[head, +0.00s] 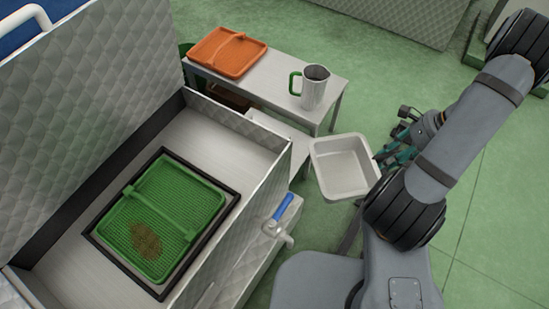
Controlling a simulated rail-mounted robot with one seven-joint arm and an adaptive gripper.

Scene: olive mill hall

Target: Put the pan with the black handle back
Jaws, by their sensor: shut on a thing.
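A pale grey square pan (345,168) with a raised rim hangs in the air over the green floor, right of the bench. It is open side up and looks empty. My gripper (384,158) is at the pan's right side and is shut on it. The fingers and my arm cover the grip, so I cannot make out the handle or its colour.
A grey bench (270,82) carries an orange tray (232,52) and a metal jug (315,92) with a green handle. A lower pale surface (275,130) lies below its front. A machine holds a green mesh tray (185,200); a blue-handled tap (282,210) juts from its side.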

